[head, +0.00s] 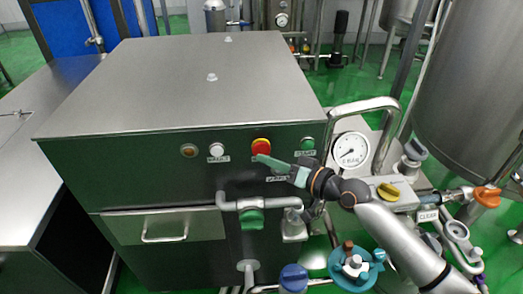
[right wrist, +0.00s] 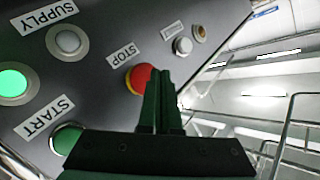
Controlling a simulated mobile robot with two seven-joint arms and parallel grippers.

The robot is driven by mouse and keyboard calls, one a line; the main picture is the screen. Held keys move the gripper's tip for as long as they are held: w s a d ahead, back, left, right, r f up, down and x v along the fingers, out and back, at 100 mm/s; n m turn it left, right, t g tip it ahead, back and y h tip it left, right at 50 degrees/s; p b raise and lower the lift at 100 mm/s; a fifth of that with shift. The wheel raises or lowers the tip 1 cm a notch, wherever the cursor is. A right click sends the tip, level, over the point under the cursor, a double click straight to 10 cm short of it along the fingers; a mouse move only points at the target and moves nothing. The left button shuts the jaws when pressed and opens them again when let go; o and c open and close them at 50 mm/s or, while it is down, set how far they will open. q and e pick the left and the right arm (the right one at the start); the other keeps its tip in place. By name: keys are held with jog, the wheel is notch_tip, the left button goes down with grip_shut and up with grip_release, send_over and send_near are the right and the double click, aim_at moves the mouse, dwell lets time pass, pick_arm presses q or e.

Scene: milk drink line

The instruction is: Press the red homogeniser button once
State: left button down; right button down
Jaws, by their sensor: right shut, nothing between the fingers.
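The red button (head: 261,146), with a yellow ring at its base, sits on the dark front panel of the steel homogeniser cabinet (head: 170,90). In the right wrist view the red button (right wrist: 139,79) is beside a STOP label, partly covered by my fingers. My right gripper (head: 261,159) is shut and empty, its green fingers pointing at the panel just below the red button. In the right wrist view the fingertips (right wrist: 161,76) overlap the button's edge. I cannot tell whether they touch it. My left gripper is not in view.
A green button (right wrist: 66,139) labelled START, a grey button (right wrist: 68,41) and a lit green lamp (right wrist: 12,83) are on the same panel. A pipe with a green valve (head: 252,216) runs below my gripper. A pressure gauge (head: 349,149) stands right of the cabinet.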

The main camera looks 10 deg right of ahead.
jog(key=shift+w, duration=0.1)
dwell(0.6)
jog(key=shift+w+b, duration=0.3)
jog(key=shift+w, duration=0.05)
jog(key=shift+w+d+b, duration=0.1)
jog(key=shift+w+b, duration=0.25)
jog(key=shift+w, duration=0.05)
dwell(0.5)
jog(key=shift+s, duration=0.15)
dwell(0.3)
jog(key=shift+s+p, duration=0.65)
jog(key=shift+s, duration=0.05)
